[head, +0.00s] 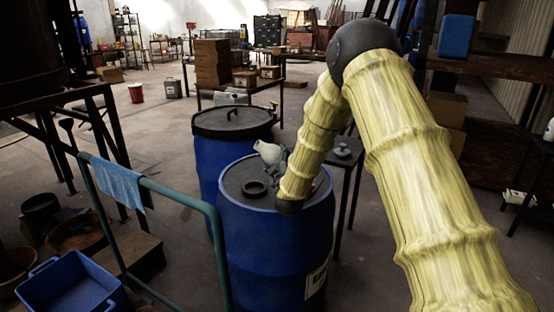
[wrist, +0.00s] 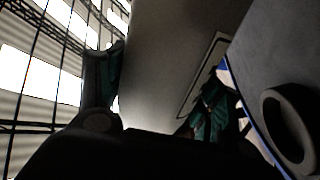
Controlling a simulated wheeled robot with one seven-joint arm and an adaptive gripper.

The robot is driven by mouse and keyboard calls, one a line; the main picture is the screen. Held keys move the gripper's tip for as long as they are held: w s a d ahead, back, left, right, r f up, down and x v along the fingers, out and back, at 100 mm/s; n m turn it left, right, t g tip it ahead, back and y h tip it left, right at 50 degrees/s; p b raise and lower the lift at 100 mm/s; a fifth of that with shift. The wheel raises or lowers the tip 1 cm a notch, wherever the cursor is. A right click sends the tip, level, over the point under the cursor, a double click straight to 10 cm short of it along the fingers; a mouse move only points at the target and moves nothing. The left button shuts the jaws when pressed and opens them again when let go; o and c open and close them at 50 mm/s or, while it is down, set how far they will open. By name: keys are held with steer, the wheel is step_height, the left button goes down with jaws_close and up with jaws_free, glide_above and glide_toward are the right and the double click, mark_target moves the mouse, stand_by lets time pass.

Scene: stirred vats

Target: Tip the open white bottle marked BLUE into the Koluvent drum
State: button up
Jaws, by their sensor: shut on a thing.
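A white bottle (head: 269,152) is tilted above the top of the front blue drum (head: 275,245), its narrow end pointing up and left in the head view. My gripper (head: 279,164) is shut on it. In the wrist view the bottle (wrist: 165,60) fills the middle between green-padded fingers; an outlined label is partly hidden. The drum's dark round opening (head: 255,188) lies below and left of the bottle, and its ring shows at the right of the wrist view (wrist: 288,130). The drum's label (head: 316,280) is partly visible and unreadable.
A second blue drum with a black lid (head: 232,120) stands just behind. A green rail (head: 180,188) with a blue cloth (head: 118,182) is at the left. A small dark table (head: 345,152) stands to the right of the drum. A blue crate (head: 72,285) is at the lower left.

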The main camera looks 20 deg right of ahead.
steer(key=shift+d+f+n+y+b, duration=0.25)
steer(key=shift+f+n, duration=0.25)
steer(key=shift+n, duration=0.55)
steer(key=shift+d+f+n+y+b, duration=0.25)
steer(key=shift+f+n, duration=0.25)
steer(key=shift+n, duration=0.55)
steer(key=shift+f+n+t+y+b, duration=0.35)
steer(key=shift+f+n+b, duration=0.45)
steer(key=shift+n, duration=0.5)
steer(key=shift+a+f+n+b, duration=0.15)
steer(key=shift+f+n+b, duration=0.55)
steer(key=shift+n, duration=0.8)
steer(key=shift+a+r+n+y+p, duration=0.25)
steer(key=shift+r+n, duration=0.25)
steer(key=shift+n, duration=0.15)
steer(key=shift+a+r+n+y+p, duration=0.1)
steer(key=shift+r+n+y, duration=0.1)
steer(key=shift+r+n, duration=0.35)
steer(key=shift+w+a+r+n+y, duration=0.1)
steer(key=shift+a+r+n+y, duration=0.15)
steer(key=shift+n, duration=0.4)
steer(key=shift+a+r+n+y, duration=0.2)
steer(key=shift+r+n, duration=0.15)
steer(key=shift+n, duration=0.3)
steer(key=shift+a+r, duration=0.1)
steer(key=shift+r, duration=0.1)
